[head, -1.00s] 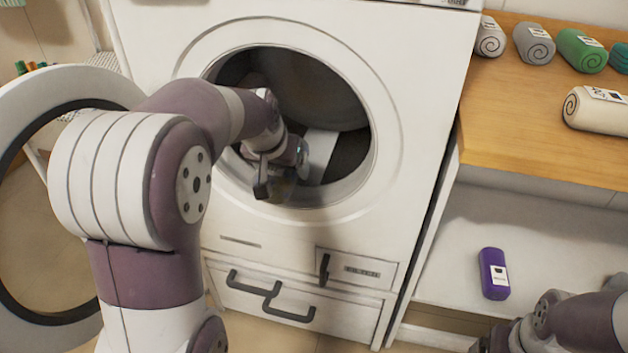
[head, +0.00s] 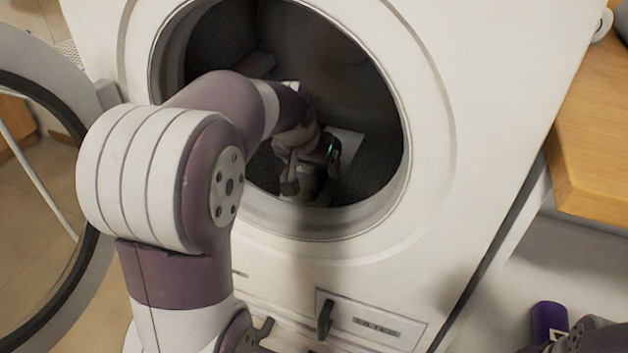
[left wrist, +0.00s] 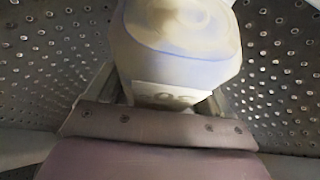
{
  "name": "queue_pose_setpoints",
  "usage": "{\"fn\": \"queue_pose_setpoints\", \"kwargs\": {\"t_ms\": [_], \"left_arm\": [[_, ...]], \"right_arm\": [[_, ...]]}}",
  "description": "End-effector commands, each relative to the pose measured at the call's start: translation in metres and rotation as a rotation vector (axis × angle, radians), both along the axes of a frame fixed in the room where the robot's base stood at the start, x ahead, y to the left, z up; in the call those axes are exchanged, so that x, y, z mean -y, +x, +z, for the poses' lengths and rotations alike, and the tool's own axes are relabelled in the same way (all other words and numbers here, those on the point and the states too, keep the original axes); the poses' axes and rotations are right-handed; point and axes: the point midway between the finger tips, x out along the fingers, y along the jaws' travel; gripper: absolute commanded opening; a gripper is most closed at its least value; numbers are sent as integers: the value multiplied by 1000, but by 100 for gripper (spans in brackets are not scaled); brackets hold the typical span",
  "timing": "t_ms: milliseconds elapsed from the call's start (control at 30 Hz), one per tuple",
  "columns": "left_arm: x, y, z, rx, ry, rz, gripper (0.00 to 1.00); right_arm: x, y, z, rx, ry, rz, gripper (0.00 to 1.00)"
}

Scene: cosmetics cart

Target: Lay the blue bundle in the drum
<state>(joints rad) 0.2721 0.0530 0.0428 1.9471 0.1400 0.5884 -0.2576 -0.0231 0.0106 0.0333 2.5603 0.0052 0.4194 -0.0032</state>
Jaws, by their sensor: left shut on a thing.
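My left gripper (head: 312,176) is inside the washing machine's dark drum (head: 372,182), low in the round opening. In the left wrist view, it is shut on the blue bundle (left wrist: 180,50), which looks pale with a bluish tint in this light. A label with dark print shows on the bundle's near side. The drum's perforated wall (left wrist: 45,55) lies behind and on both sides of it. I cannot tell whether the bundle touches the drum. In the head view the bundle is dim and mostly hidden by the gripper.
The open round door (head: 35,85) stands at the left. The opening's pale rim (head: 440,140) surrounds my left forearm.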

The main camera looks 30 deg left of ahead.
Motion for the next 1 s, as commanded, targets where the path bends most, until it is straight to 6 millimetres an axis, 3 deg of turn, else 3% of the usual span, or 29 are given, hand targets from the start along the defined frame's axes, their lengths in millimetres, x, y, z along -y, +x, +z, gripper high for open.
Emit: {"fn": "queue_pose_setpoints", "kwargs": {"t_ms": [33,100,433,467,500,767,867,1000], "left_arm": [[0,0,-16,-1,0,0,38],[0,0,-24,0,0,1,38],[0,0,-24,0,0,0,38],[0,0,-23,-1,0,0,87],[0,0,-23,-1,0,0,100],[0,0,-19,0,0,0,100],[1,-6,-3,2,1,0,100],[2,-24,32,3,1,1,100]], "right_arm": [[0,0,-13,0,0,0,87],[0,0,-17,0,0,0,87],[0,0,-15,0,0,0,87],[0,0,-14,0,0,0,87],[0,0,-14,0,0,0,87],[0,0,-12,0,0,0,87],[0,0,-2,0,0,0,87],[0,0,20,0,0,0,87]]}}
